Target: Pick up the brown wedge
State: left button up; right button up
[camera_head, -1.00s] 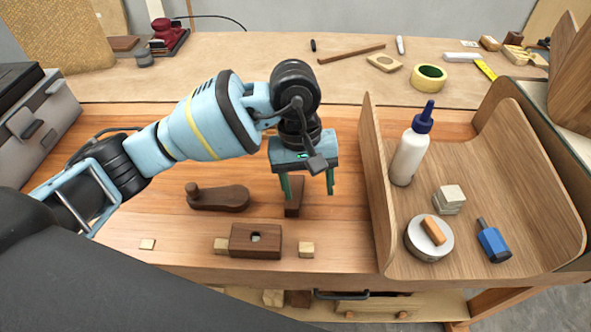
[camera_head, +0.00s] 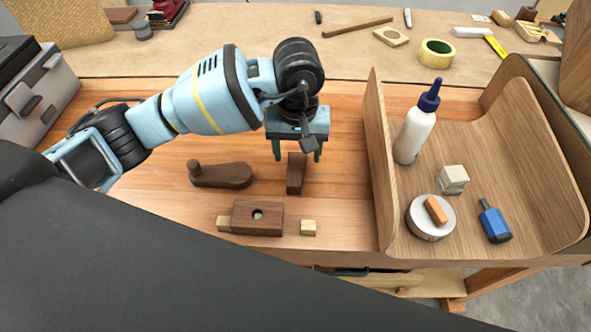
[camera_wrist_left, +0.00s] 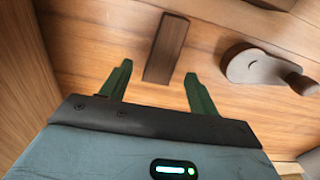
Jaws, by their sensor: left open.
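The brown wedge (camera_head: 296,174), a narrow dark wooden block, lies on the workbench just left of the tray's wall. It also shows in the left wrist view (camera_wrist_left: 167,48), at the top centre. My left gripper (camera_head: 297,159) is open and points down at the wedge's far end. In the left wrist view, the two green fingers of my left gripper (camera_wrist_left: 158,69) are spread, with the wedge's near end between their tips and a gap on each side. The wedge is not gripped. My right gripper is not in view.
A dark lever-shaped piece (camera_head: 221,175) lies left of the wedge. A dark block with a hole (camera_head: 258,218) and a small pale block (camera_head: 308,228) lie in front. The curved wooden tray (camera_head: 379,160) stands right, holding a glue bottle (camera_head: 416,122) and other items.

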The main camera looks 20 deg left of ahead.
aim_at(297, 163)
pick_arm(q)
jog(key=shift+s+f, duration=0.1)
jog(key=shift+f, duration=1.65)
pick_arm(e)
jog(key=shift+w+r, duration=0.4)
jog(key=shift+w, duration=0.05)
pick_arm(q)
jog(key=shift+c, duration=0.4)
jog(key=c, duration=1.1)
notch_tip(297, 163, up, 10)
jog(key=shift+r, duration=0.1)
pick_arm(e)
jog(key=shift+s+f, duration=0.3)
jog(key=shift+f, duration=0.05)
pick_arm(q)
jog(key=shift+d, duration=0.1)
